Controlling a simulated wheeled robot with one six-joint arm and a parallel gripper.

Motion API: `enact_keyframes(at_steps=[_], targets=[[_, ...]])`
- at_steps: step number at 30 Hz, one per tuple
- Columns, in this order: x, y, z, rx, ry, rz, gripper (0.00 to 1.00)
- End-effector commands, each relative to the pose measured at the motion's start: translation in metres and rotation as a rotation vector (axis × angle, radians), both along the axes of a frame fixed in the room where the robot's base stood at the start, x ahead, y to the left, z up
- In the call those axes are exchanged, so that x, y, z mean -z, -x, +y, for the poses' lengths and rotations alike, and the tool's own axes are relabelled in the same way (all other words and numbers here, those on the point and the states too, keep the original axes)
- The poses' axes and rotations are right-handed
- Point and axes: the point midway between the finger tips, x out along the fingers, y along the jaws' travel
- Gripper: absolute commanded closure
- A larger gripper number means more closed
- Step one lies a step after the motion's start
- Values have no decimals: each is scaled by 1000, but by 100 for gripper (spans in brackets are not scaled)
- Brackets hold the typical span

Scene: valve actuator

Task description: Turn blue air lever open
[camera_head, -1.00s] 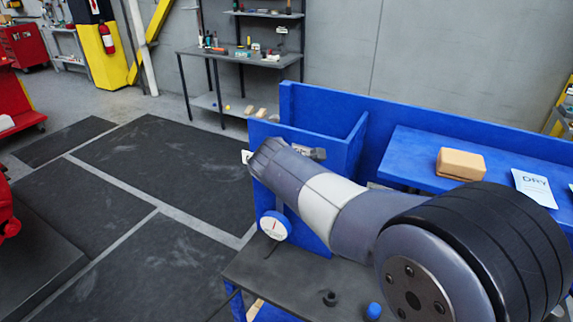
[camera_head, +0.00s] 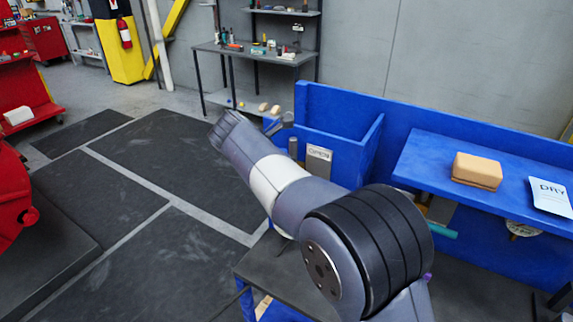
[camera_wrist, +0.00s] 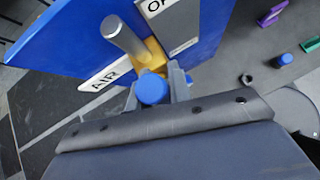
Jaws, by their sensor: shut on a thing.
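The air lever's round blue knob (camera_wrist: 152,88) sits between the fingers of my gripper (camera_wrist: 158,86) in the wrist view, and the gripper is shut on it. A yellow piece (camera_wrist: 153,54) shows just beyond the knob, beside a metal cylinder (camera_wrist: 126,36). An AIR label (camera_wrist: 104,80) is left of the knob. An OPEN sign, partly cut off in the wrist view (camera_wrist: 156,6), is readable in the head view (camera_head: 318,158). In the head view my arm hides most of the lever, and the fingers are hard to make out.
The blue panel (camera_head: 345,150) stands beside my arm. A blue shelf (camera_head: 425,165) at the right holds a tan block (camera_head: 477,171) and a DRY packet (camera_head: 549,194). A dark table (camera_head: 290,270) lies below my arm. Open floor is at the left.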

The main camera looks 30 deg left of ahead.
Motion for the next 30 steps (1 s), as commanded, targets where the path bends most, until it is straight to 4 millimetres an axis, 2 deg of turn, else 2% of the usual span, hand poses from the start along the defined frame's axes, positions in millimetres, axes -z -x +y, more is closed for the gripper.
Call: enact_keyframes(at_steps=[11,12,19,30], targets=[[0,0,0,-1,5,-1,100],[0,0,0,-1,5,-1,79],[0,0,0,0,4,0,60],[-5,5,2,-1,3,-1,59]])
